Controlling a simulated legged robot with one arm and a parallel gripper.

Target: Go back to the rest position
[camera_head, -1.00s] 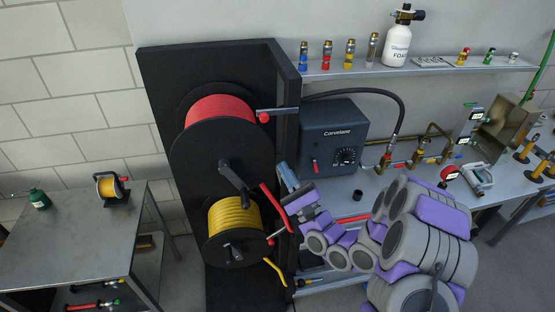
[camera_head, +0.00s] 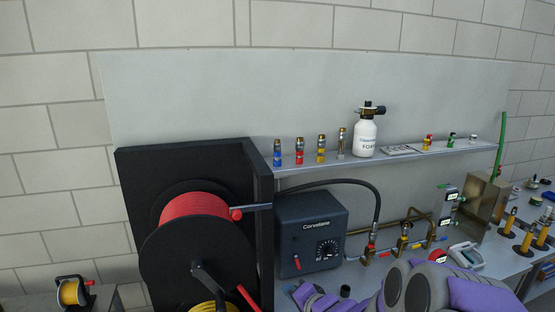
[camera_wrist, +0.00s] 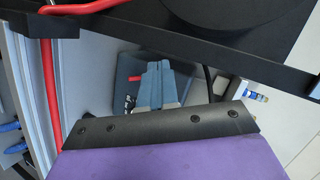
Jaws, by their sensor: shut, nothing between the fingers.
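My gripper (camera_wrist: 156,75) shows in the wrist view with its two blue-grey fingers together, shut and empty. Beyond the fingertips is the dark blue Corvelane box (camera_wrist: 125,85), partly hidden by them. In the head view my grey and purple arm is low at the right, in front of the bench.
A black reel rack (camera_head: 262,215) holds a red hose reel (camera_head: 193,207). The Corvelane box (camera_head: 311,245) stands on the bench beside it. The shelf (camera_head: 390,158) holds a white foam bottle (camera_head: 365,137) and several nozzles. In the wrist view, a red bar (camera_wrist: 50,85) is left of my gripper.

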